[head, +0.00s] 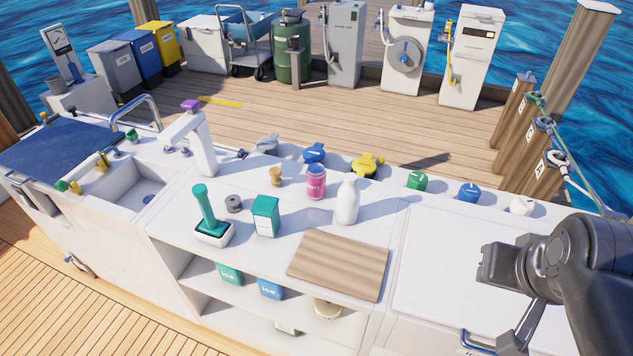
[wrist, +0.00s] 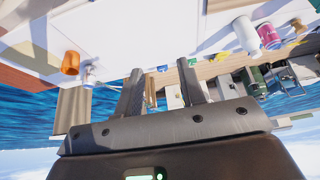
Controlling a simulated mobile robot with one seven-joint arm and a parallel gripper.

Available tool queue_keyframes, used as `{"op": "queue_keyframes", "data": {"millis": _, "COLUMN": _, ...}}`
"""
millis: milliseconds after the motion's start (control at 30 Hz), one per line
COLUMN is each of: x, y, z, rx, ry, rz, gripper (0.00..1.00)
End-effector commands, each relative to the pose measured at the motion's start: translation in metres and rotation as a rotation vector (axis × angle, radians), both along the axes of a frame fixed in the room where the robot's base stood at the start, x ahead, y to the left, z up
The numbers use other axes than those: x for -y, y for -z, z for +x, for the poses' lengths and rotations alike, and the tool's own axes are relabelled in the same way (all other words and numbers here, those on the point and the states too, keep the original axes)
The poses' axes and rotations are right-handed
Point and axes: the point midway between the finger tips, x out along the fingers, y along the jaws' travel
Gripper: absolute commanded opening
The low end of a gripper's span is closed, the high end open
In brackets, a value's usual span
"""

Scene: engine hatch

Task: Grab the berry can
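The berry can (head: 316,182) is a pink can with a light label and a purple-blue top. It stands upright on the white counter, behind and left of a white bottle (head: 347,202). In the upside-down wrist view the can (wrist: 268,36) is at the upper right, beside the white bottle (wrist: 245,34). My gripper (head: 497,265) is over the counter's right side, well apart from the can. In the wrist view my gripper (wrist: 160,80) has its two fingers spread, with nothing held between them.
A wooden board (head: 338,266) lies in front of the bottle. A green box (head: 265,216), a grey ring (head: 233,203) and a green-handled tool (head: 207,210) stand left of the can. Blue (head: 314,153) and yellow (head: 367,164) valves line the back. The right counter is largely bare.

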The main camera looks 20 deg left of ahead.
Motion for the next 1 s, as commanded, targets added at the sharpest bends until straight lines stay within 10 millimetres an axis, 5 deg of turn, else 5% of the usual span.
{"op": "queue_keyframes", "data": {"millis": 333, "x": 0.0000, "y": 0.0000, "z": 0.0000, "rx": 0.000, "ry": 0.000, "rz": 0.000, "gripper": 0.37}}
{"op": "queue_keyframes", "data": {"millis": 867, "x": 0.0000, "y": 0.0000, "z": 0.0000, "rx": 0.000, "ry": 0.000, "rz": 0.000, "gripper": 0.81}}
{"op": "queue_keyframes", "data": {"millis": 1000, "x": 0.0000, "y": 0.0000, "z": 0.0000, "rx": 0.000, "ry": 0.000, "rz": 0.000, "gripper": 0.81}}
